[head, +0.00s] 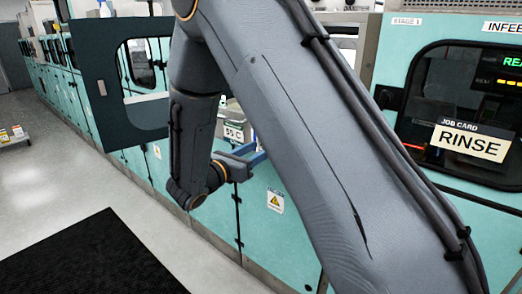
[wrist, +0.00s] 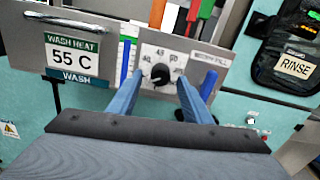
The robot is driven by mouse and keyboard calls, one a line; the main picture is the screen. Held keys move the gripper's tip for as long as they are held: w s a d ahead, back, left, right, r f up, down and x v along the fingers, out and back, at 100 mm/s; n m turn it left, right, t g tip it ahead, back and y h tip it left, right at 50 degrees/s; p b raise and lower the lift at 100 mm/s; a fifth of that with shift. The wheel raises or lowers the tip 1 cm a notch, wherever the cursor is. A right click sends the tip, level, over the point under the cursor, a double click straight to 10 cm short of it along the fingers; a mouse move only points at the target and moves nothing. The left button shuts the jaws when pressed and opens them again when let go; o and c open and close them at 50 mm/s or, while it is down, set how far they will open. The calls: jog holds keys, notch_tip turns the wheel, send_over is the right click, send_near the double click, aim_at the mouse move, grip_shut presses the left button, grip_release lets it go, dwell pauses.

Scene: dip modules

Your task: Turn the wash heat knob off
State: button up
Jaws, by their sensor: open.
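The wash heat knob (wrist: 160,75) is a small dark round knob on a white dial plate (wrist: 151,50) with printed numbers. A sign reading "WASH HEAT 55 C WASH" (wrist: 74,58) is left of it; this sign also shows in the head view (head: 234,132). My gripper (wrist: 160,83) is open, with one blue finger on each side of the knob in the wrist view. I cannot tell whether the fingers touch it. The knob's exact setting is too small to read. In the head view my gripper (head: 247,157) is at the panel, and my arm hides the knob.
A blue upright lever (wrist: 208,83) is close right of the right finger. Coloured bars (wrist: 182,18) stand behind the dial. An open dark-framed door (head: 108,92) stands left of my arm. A "RINSE" job card (head: 473,141) is on the window at right.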

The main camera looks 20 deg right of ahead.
jog(key=b+v, duration=0.2)
jog(key=v, duration=0.4)
